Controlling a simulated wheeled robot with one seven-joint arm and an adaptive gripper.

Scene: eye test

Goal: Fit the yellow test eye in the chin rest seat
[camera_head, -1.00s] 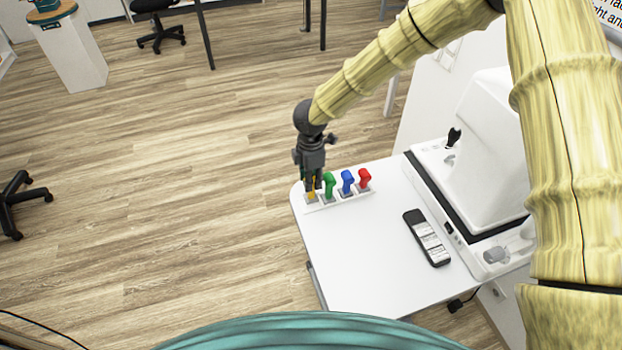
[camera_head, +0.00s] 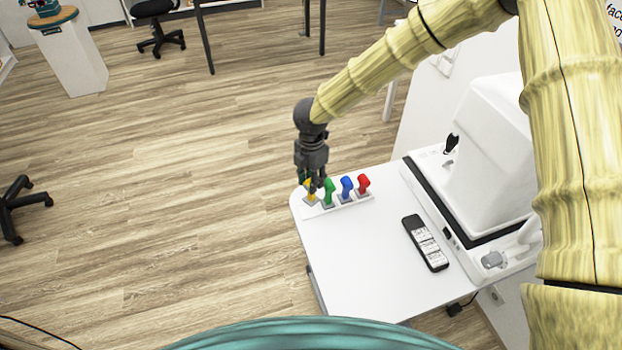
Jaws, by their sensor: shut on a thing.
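The yellow test eye (camera_head: 309,188) is at the left end of a white rack (camera_head: 334,206) on the white table. My gripper (camera_head: 314,184) points down over that end and is shut on the yellow test eye, hiding part of it. I cannot tell whether the eye's base is still in the rack or just above it. A white instrument (camera_head: 490,170) stands on the right of the table. A small grey fitting (camera_head: 493,260) is on its near end; I cannot tell whether this is the chin rest seat.
Green (camera_head: 328,192), blue (camera_head: 346,186) and red (camera_head: 363,183) test eyes stand in the rack, the green one close beside my gripper. A dark handset (camera_head: 426,243) lies between rack and instrument. The table's (camera_head: 350,270) front left is clear.

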